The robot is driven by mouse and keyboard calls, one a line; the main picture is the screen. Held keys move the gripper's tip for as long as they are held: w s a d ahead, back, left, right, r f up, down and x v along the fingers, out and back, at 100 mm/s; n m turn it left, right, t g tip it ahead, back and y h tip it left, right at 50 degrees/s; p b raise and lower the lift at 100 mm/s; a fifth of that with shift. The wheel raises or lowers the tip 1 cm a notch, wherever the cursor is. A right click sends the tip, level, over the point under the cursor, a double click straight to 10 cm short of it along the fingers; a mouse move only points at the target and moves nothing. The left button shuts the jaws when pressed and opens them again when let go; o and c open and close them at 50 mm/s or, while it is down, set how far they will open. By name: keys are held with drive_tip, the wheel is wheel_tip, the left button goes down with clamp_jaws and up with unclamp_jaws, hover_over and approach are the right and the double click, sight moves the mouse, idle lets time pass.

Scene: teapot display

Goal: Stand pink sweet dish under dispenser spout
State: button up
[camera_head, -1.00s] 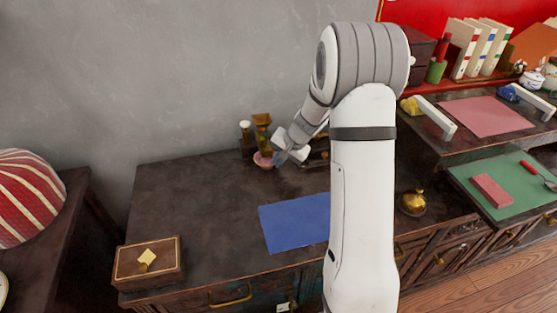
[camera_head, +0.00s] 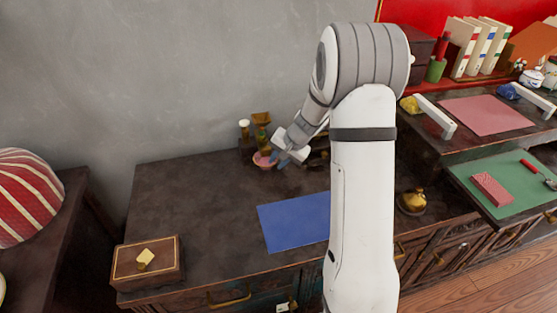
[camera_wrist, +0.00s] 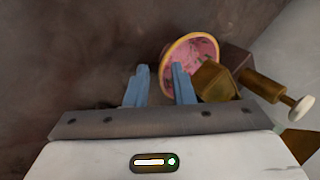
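The pink sweet dish (camera_head: 264,162), a small bowl with a yellowish rim, stands on the dark cabinet top at the foot of the dispenser (camera_head: 261,119). In the wrist view, the dish (camera_wrist: 196,50) shows its pink inside. A brass part of the dispenser (camera_wrist: 215,83) overlaps its lower right rim there; I cannot tell whether the spout is centred over it. My gripper (camera_head: 285,160) is just right of the dish. Its blue fingers (camera_wrist: 159,85) are open with a gap between them. The right finger hides part of the dish rim; contact is unclear.
A blue mat (camera_head: 293,222) lies in front on the cabinet top. A wooden box (camera_head: 148,262) stands at the front left, and a brass bell-like object (camera_head: 413,201) at the right. The top left of the mat is clear. A grey wall (camera_head: 180,80) rises behind.

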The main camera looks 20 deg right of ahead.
drive_tip(key=shift+w+a+r, duration=0.1)
drive_tip(key=shift+r, duration=0.1)
drive_tip(key=s+a+r+n+g+h+p, duration=0.15)
drive_tip(key=s+r+p, duration=0.25)
drive_tip(key=s+r, duration=0.45)
drive_tip(key=s+a+r+n+t+p, duration=0.1)
drive_tip(key=s+r+n+p, duration=0.15)
drive_tip(key=s+r, duration=0.6)
drive_tip(key=s+r+n+h+p, duration=0.2)
drive_tip(key=s+r+p, duration=0.4)
drive_tip(key=s+r, duration=0.5)
drive_tip(key=shift+s+a+n+g+p, duration=0.3)
drive_tip(key=shift+s+n, duration=0.4)
drive_tip(key=shift+s, duration=0.55)
